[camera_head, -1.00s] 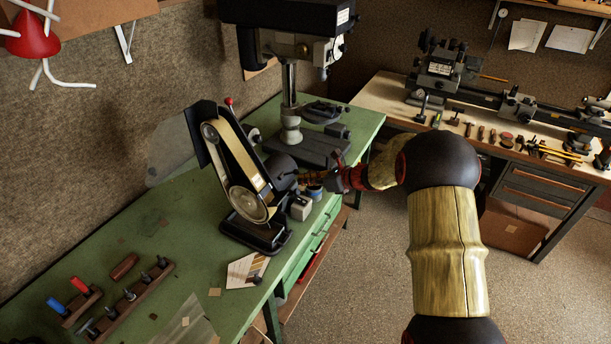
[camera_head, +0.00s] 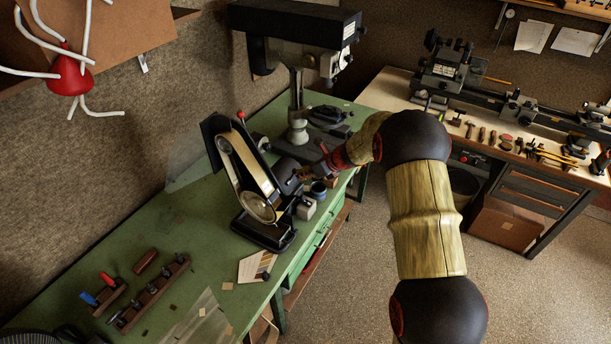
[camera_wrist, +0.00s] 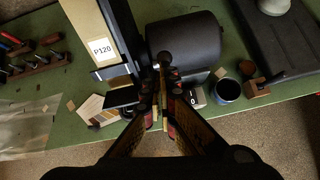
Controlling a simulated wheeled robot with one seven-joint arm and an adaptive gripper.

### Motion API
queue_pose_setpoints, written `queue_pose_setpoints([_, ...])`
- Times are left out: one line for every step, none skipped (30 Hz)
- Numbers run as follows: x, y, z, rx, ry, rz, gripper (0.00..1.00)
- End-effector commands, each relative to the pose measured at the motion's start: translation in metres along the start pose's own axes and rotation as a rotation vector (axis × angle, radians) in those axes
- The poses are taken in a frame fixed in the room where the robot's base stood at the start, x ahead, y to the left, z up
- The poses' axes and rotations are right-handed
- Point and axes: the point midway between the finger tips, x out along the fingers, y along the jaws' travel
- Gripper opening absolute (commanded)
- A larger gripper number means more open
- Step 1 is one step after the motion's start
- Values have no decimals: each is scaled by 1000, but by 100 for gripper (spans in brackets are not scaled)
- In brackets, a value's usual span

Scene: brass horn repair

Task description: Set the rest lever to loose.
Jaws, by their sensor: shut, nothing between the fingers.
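The belt grinder (camera_head: 243,180) stands on the green bench. Its belt with a P120 label (camera_wrist: 102,48) shows at the upper left in the wrist view, with the dark work rest (camera_wrist: 121,97) below it. A thin lever with a dark round knob (camera_wrist: 165,58) shows beside the dark motor housing (camera_wrist: 190,42), just beyond my fingertips. Whether they touch it, and its exact setting, I cannot tell. My gripper (camera_wrist: 167,88) is shut and empty, at the grinder's right side. In the head view my gripper (camera_head: 312,172) is small and partly hidden. A red-knobbed lever (camera_head: 240,115) stands at the grinder's top.
A switch box (camera_wrist: 196,97), a blue cup (camera_wrist: 228,90) and a small wooden block (camera_wrist: 257,88) stand close right of my gripper. A drill press (camera_head: 298,100) stands behind. A wood sample card (camera_head: 256,266) lies near the bench's front edge. Open floor lies right of the bench.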

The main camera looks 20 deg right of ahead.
Motion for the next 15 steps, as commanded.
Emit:
queue_pose_setpoints([0, 1, 3, 0, 0, 1, 0])
queue_pose_setpoints([0, 1, 4, 0, 0, 1, 0])
queue_pose_setpoints([1, 1, 5, -1, 0, 1, 0])
queue_pose_setpoints([1, 2, 6, -1, 0, 1, 0])
queue_pose_setpoints([1, 2, 6, -1, 0, 1, 0])
queue_pose_setpoints([1, 2, 7, -1, 0, 1, 0])
queue_pose_setpoints([1, 2, 8, -1, 0, 1, 0])
queue_pose_setpoints([1, 2, 8, -1, 0, 1, 0])
queue_pose_setpoints([1, 2, 9, -1, 0, 1, 0])
queue_pose_setpoints([1, 2, 9, -1, 0, 1, 0])
queue_pose_setpoints([1, 2, 9, -1, 0, 1, 0])
queue_pose_setpoints([2, 2, 10, -1, 0, 1, 0])
queue_pose_setpoints([2, 2, 10, -1, 0, 1, 0])
queue_pose_setpoints([2, 3, 10, -1, 0, 1, 0])
queue_pose_setpoints([2, 2, 10, 0, 0, 1, 0])
